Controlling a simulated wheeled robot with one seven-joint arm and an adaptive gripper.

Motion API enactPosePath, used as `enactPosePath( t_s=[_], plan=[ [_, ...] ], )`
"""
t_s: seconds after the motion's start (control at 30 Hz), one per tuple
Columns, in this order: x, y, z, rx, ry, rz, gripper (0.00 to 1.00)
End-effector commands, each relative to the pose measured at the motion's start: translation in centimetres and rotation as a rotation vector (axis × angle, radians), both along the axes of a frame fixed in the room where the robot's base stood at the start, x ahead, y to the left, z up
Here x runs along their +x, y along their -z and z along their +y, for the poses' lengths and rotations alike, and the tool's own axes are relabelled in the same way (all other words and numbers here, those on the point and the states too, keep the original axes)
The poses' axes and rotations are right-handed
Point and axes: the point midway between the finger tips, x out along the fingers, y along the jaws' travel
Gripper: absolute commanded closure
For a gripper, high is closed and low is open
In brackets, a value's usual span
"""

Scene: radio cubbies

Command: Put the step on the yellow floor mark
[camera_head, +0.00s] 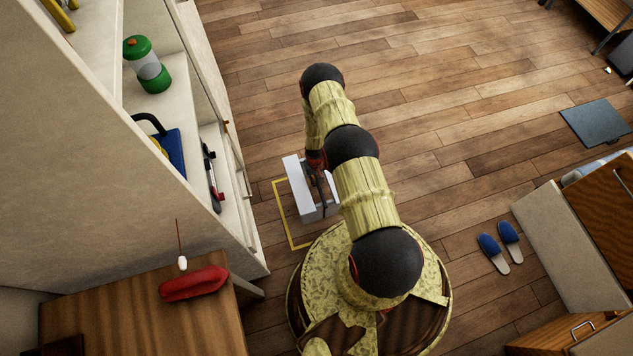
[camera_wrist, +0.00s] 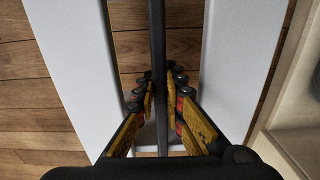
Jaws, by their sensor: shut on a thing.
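The step (camera_head: 296,184) is a white and grey block beside the tall shelf. In the wrist view it shows as two white panels (camera_wrist: 75,60) with a gap and a dark bar (camera_wrist: 158,50) between them. My gripper (camera_head: 319,165) is above the step, and in the wrist view its fingers (camera_wrist: 160,88) are shut on the dark bar. The yellow floor mark (camera_head: 283,215) is a thin outline on the floor. The step covers part of it, and its left and lower edges show. I cannot tell whether the step touches the floor.
The tall shelf (camera_head: 255,245) stands close on the left, holding a green lantern (camera_head: 148,65) and other items. A wooden table (camera_head: 130,320) with a red object (camera_head: 193,283) is at lower left. Blue slippers (camera_head: 493,252) lie at right. The floor beyond my arm is clear.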

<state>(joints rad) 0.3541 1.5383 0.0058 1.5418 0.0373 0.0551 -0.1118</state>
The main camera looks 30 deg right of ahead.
Motion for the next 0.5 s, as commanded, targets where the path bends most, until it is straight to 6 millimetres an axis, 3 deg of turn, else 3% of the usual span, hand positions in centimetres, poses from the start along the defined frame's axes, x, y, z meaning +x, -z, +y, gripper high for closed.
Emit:
enactPosePath(
  t_s=[0.3, 0.5],
  plan=[
    [0.6, 3.6, -0.2, 0.0, 0.0, 0.0, 1.0],
    [0.7, 3.6, -0.3, -0.001, 0.0, -0.002, 1.0]
  ],
)
